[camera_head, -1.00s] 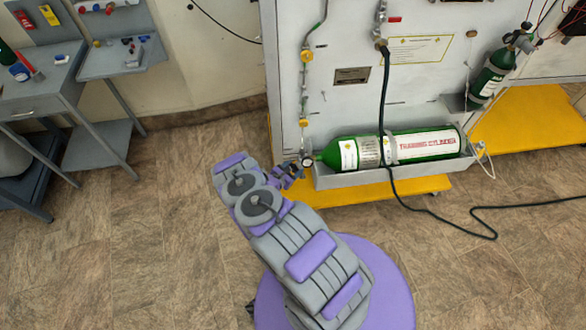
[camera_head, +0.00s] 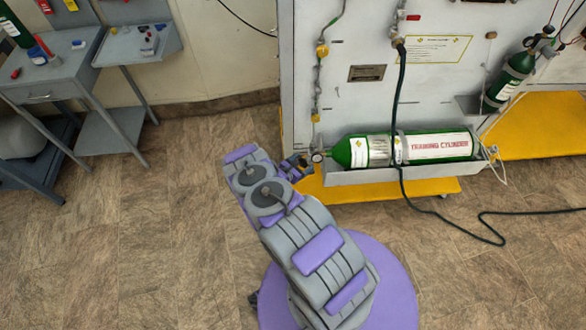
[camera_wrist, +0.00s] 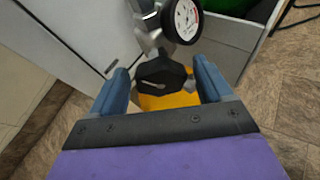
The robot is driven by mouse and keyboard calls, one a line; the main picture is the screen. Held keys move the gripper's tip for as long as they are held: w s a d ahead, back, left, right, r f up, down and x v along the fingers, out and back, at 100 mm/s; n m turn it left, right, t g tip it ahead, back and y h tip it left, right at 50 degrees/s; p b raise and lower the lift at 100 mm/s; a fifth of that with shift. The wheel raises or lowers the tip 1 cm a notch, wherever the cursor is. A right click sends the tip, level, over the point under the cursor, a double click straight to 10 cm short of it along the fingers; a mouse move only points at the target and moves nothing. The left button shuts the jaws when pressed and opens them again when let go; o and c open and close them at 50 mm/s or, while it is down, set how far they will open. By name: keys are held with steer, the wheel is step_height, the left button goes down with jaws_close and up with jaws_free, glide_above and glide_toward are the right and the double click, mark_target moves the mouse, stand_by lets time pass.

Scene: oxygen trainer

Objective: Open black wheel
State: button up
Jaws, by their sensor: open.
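The black wheel (camera_wrist: 163,74) shows in the wrist view below a round white-faced gauge (camera_wrist: 185,20) and a silver fitting (camera_wrist: 147,40). My gripper (camera_wrist: 164,82) is open, with one blue finger on each side of the wheel. I cannot tell whether either finger touches it. In the head view my gripper (camera_head: 296,166) is at the lower left corner of the white panel, beside the gauge (camera_head: 317,157) and the green training cylinder (camera_head: 435,147). The wheel itself is hard to make out there.
The cylinder lies in a grey tray (camera_head: 375,178) on the panel, above a yellow base (camera_head: 345,192). A black hose (camera_head: 402,100) hangs down and runs across the floor to the right. Grey tables (camera_head: 60,75) stand at left. The floor between is clear.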

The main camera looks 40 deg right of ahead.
steer(key=p+v, duration=0.3)
steer(key=v, duration=1.4)
steer(key=shift+p, duration=0.35)
